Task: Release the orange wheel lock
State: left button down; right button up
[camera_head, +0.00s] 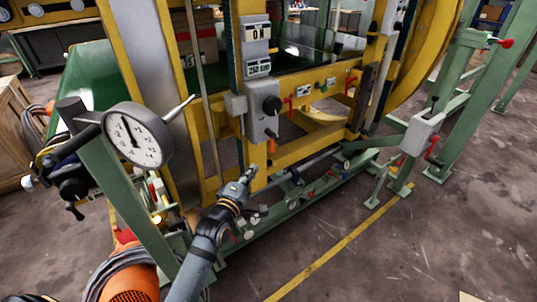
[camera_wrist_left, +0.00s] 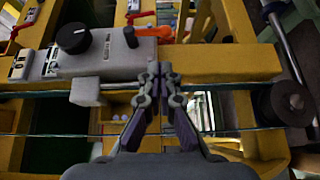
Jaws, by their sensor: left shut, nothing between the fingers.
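In the left wrist view an orange lever (camera_wrist_left: 155,32) sticks out from the end of a grey control box (camera_wrist_left: 105,52) with a black round knob (camera_wrist_left: 73,38). I take this lever for the wheel lock. My left gripper (camera_head: 246,174) is below the box, shut and empty. In the wrist view its closed fingertips (camera_wrist_left: 160,68) are just below the lever in the picture, apparently apart from it. My right gripper is not in view.
Yellow frame beams (camera_head: 300,150) surround the box. A small red handle (camera_head: 290,103) is to its right. A dial gauge (camera_head: 137,136) stands at the left, in front of the frame. A green rail (camera_head: 290,205) runs low along the front. The floor (camera_head: 400,250) at the right is clear.

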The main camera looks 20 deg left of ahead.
pick_arm(q)
jog(key=w+b, duration=0.1)
jog(key=w, duration=0.8)
jog(key=shift+w+d+r, duration=0.35)
jog(key=shift+d+r, duration=0.05)
jog(key=shift+r, duration=0.05)
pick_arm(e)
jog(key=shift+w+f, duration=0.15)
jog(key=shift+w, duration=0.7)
pick_arm(q)
jog(key=shift+f, duration=0.1)
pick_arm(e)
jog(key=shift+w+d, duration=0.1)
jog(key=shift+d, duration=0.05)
